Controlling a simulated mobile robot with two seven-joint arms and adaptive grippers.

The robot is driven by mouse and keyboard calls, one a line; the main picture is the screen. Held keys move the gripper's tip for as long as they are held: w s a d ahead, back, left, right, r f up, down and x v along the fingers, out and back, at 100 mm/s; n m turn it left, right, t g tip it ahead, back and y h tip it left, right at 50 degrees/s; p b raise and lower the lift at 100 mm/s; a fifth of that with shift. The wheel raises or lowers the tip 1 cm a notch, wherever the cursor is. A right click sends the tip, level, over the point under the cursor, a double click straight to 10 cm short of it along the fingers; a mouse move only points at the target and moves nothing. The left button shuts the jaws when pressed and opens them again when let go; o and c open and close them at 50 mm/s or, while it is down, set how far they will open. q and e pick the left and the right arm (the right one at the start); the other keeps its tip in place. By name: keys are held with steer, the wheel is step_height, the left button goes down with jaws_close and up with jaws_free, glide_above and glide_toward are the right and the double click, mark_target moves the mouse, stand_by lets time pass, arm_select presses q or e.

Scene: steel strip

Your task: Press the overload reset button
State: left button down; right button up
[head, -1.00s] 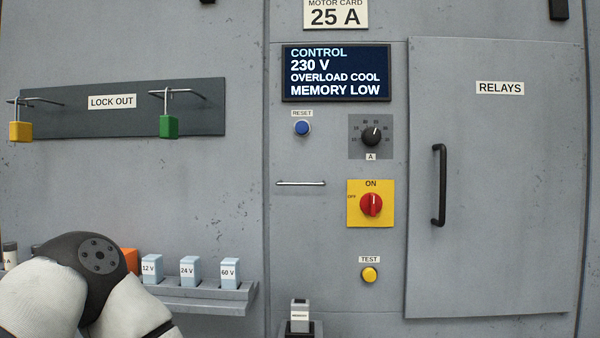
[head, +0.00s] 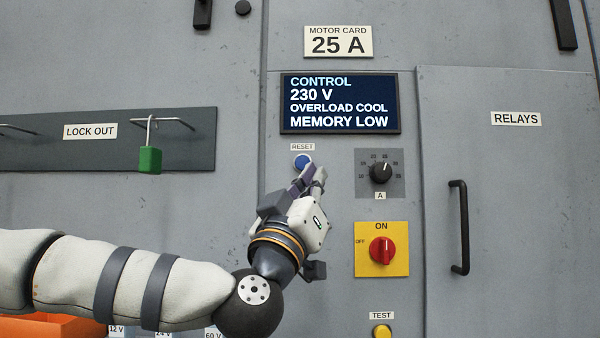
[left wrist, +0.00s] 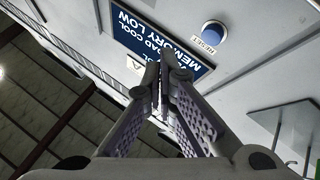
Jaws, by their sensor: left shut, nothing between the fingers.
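The blue round reset button (head: 302,161) sits under its RESET label on the grey panel. It also shows in the left wrist view (left wrist: 214,33), above and to the right of the fingers. My left gripper (head: 312,174) is shut and empty, its fingertips just below and right of the button in the head view. In the left wrist view the closed fingertips (left wrist: 163,72) appear apart from the button. Whether they touch the panel cannot be told. The display (head: 339,103) reads CONTROL, 230 V, OVERLOAD COOL, MEMORY LOW. My right gripper is not in view.
Right of the button are a black dial (head: 380,172) and a red switch (head: 382,251) on a yellow plate. A yellow TEST button (head: 382,331) is below. A green padlock (head: 150,160) hangs at left. The relay door has a black handle (head: 459,227).

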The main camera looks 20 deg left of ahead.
mark_target(298, 160)
arm_select(q)
steer(key=a+r, duration=0.1)
steer(key=a+r+n+t+y, duration=0.1)
steer(key=r, duration=0.1)
steer(key=s+a+r+y, duration=0.1)
steer(key=shift+r+n, duration=0.3)
steer(key=shift+r, duration=0.1)
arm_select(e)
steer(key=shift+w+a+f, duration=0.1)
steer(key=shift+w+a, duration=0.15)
arm_select(q)
steer(key=shift+d, duration=0.1)
steer(key=w+b, duration=0.1)
steer(key=w, duration=0.1)
steer(key=w+a+b, duration=0.1)
steer(key=w, duration=0.2)
steer(key=w+a+b, duration=0.1)
steer(key=w, duration=0.1)
steer(key=shift+w+a+f, duration=0.1)
steer(key=shift+w, duration=0.25)
steer(key=shift+w+a, duration=0.15)
steer(key=shift+w, duration=0.2)
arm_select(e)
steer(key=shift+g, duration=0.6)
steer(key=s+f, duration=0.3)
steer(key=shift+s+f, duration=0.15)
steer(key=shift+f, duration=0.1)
arm_select(q)
steer(key=shift+w, duration=0.15)
